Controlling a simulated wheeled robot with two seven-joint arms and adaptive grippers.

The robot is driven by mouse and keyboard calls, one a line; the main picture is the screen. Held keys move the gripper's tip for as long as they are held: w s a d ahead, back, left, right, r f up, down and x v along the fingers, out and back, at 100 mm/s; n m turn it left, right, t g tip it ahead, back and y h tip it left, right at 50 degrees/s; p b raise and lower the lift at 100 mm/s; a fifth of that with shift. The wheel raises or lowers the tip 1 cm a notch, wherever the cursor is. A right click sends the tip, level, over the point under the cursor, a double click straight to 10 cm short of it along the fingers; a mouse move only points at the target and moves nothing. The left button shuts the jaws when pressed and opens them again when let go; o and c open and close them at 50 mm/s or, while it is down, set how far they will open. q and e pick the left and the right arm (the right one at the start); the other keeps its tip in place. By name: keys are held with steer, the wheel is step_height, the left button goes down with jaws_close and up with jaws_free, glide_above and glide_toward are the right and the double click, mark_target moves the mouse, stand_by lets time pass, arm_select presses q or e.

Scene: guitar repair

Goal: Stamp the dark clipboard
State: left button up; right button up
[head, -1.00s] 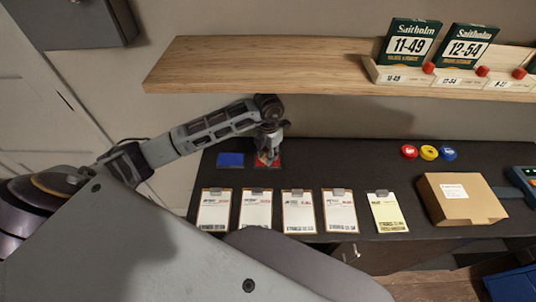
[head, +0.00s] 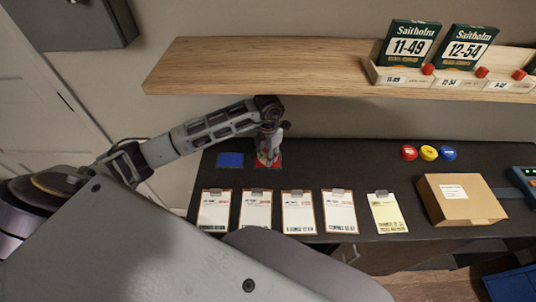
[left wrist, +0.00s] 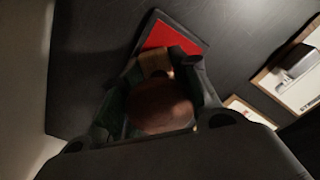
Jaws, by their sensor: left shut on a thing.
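My left gripper (head: 268,157) points down over the red ink pad (head: 262,166) at the back left of the dark counter. It is shut on a stamp with a rounded brown handle (left wrist: 162,106), seen between the fingers in the left wrist view. The red pad (left wrist: 170,36) shows just beyond it there. I cannot tell whether the stamp touches the pad. Which board is dark is unclear. My right gripper is out of view.
A blue pad (head: 230,160) lies left of the red one. Red, yellow and blue round items (head: 429,153) and a cardboard box (head: 460,200) are at the right. A wooden shelf (head: 260,68) overhangs the counter's back. The counter's middle is clear.

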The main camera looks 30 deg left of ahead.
arm_select(q)
steer(key=shift+w+r+p, duration=0.1)
steer(key=shift+r+p, duration=1.6)
steer(key=shift+r, duration=1.7)
steer(key=shift+a+f+b, duration=0.1)
steer(key=shift+f+b, duration=0.2)
steer(key=shift+f, duration=0.05)
steer(key=shift+a, duration=0.15)
